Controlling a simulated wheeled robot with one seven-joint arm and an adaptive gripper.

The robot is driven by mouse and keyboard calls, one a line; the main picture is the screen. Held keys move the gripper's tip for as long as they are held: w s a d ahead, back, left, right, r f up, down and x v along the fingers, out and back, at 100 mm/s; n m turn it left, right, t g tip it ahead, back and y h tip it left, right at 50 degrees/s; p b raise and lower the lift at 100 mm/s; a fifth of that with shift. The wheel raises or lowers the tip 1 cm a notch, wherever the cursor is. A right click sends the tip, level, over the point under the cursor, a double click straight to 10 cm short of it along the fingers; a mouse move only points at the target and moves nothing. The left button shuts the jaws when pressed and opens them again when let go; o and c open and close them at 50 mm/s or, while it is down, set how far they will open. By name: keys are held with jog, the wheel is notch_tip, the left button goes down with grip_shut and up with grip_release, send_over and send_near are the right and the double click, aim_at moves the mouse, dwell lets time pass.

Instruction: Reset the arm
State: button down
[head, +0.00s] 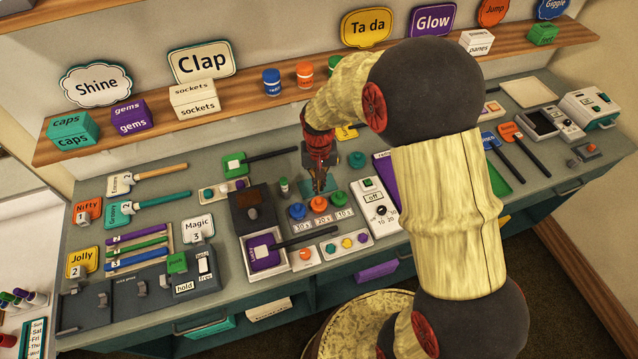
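My arm rises from the front right of the head view, bends over the counter (345,205) and points down at its middle. My gripper (319,188) hangs over the counter, just behind a row of blue, orange and green knobs (319,204). A small teal patch lies around its tips. The fingers are small and dark here, so I cannot tell whether they are open or shut, or whether they touch anything. My arm hides part of the counter and shelf on the right.
A wooden shelf (225,105) with boxes, cups and word signs runs along the back. A white dial box (376,208) stands right of the knobs. A dark-handled purple paddle (263,252) lies at front left. A switch panel (140,290) sits at far left.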

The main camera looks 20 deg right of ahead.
aim_at(319, 200)
jog(key=shift+f+b, duration=1.8)
jog(key=shift+f, duration=1.45)
jog(key=shift+r, duration=0.2)
jog(key=shift+r+p, duration=2.4)
jog(key=shift+r, duration=1)
